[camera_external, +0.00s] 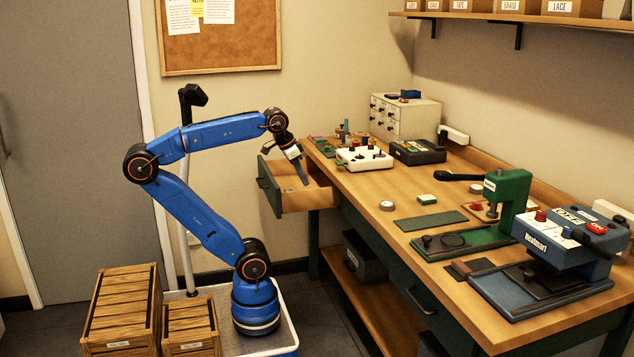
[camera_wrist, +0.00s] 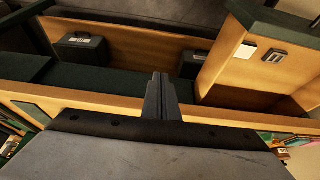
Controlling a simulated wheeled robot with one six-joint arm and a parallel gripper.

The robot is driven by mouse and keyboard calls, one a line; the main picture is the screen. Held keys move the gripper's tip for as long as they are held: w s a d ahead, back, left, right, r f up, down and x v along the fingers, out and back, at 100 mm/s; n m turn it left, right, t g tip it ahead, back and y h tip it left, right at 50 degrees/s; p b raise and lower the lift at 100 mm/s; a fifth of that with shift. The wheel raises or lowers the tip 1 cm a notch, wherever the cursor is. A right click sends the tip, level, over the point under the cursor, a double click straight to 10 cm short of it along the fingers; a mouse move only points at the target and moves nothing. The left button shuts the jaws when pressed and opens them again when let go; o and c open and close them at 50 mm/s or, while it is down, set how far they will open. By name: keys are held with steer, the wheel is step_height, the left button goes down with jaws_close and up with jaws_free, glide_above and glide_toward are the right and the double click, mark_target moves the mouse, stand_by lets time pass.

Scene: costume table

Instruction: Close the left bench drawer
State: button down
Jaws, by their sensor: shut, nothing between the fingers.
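The left bench drawer (camera_external: 268,188) is pulled out from the left end of the wooden workbench in the external view. Its dark green front stands well clear of the bench and its wooden inside shows. My gripper (camera_external: 304,182) points down at the open drawer, behind its front panel as seen in the picture. I cannot tell whether the tips touch the drawer. In the wrist view my gripper (camera_wrist: 160,88) shows its dark fingers together, with nothing between them. Wooden panels and dark green edges lie around them there; which belong to the drawer is unclear.
The bench top (camera_external: 365,210) carries a white control box (camera_external: 364,159), a green press (camera_external: 508,195) and a blue machine (camera_external: 570,245). A second drawer (camera_external: 420,299) sits further right. Wooden crates (camera_external: 122,308) stand at the lower left.

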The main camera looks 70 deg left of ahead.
steer(key=w+a+r+n+g, duration=0.1)
steer(key=w+a+r+n, duration=0.15)
steer(key=a+n, duration=0.45)
steer(key=w+a+r+n+g, duration=0.1)
steer(key=w+a+n, duration=0.3)
steer(key=a+n, duration=0.3)
steer(key=s+a+n, duration=0.2)
steer(key=a+n, duration=0.5)
steer(key=a, duration=0.8)
steer(key=s+a+f+n, duration=0.3)
steer(key=s+a+n, duration=1.2)
steer(key=s+a, duration=0.8)
steer(key=w+a+f, duration=0.1)
steer(key=w+f, duration=0.7)
steer(key=f, duration=0.6)
